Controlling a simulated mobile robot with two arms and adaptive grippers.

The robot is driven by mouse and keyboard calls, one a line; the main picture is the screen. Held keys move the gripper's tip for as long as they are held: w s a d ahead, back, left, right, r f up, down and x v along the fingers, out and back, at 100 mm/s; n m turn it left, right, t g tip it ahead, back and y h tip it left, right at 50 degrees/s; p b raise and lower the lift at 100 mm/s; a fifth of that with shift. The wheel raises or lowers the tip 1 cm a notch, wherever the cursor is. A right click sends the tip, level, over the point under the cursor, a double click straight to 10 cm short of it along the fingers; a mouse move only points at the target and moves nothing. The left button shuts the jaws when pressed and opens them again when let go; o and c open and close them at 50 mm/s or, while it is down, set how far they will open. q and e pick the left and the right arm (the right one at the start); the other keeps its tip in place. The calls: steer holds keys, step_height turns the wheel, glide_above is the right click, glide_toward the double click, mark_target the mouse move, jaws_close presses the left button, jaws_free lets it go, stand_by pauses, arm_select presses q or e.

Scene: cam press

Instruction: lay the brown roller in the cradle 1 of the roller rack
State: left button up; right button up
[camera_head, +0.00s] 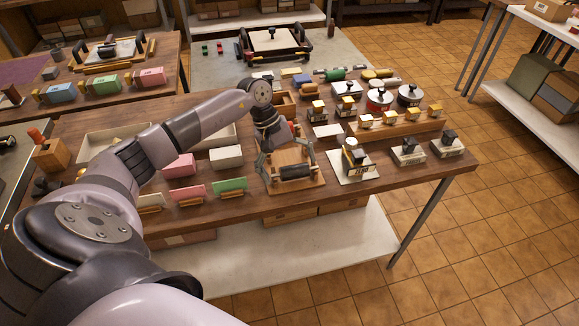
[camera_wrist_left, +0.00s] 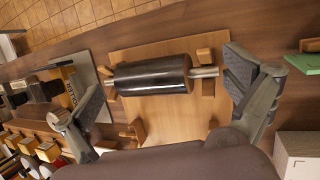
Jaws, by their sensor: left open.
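A dark roller with a brown end face (camera_wrist_left: 152,75) and metal axle ends lies across wooden posts on a wooden board (camera_wrist_left: 160,122), which looks like the roller rack. In the head view the roller (camera_head: 297,172) is at the front part of the board (camera_head: 283,211). Another pair of posts (camera_wrist_left: 137,131) on the board shows no roller. My left gripper (camera_head: 287,163) is open above the board. In the left wrist view its fingers stand apart, one beyond each end of the roller. I see no contact. Cradle numbers are not readable. My right gripper is not in view.
A small press-like device on a pale plate (camera_head: 353,163) stands close right of the board. Coloured cards in wooden holders (camera_head: 230,185) and a white box (camera_head: 226,157) stand to the left. Green, tan and white rollers (camera_head: 375,75) lie at the back. The table's front edge is near.

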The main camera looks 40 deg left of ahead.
arm_select(q)
steer(key=v, duration=1.2)
steer(key=shift+d, duration=0.15)
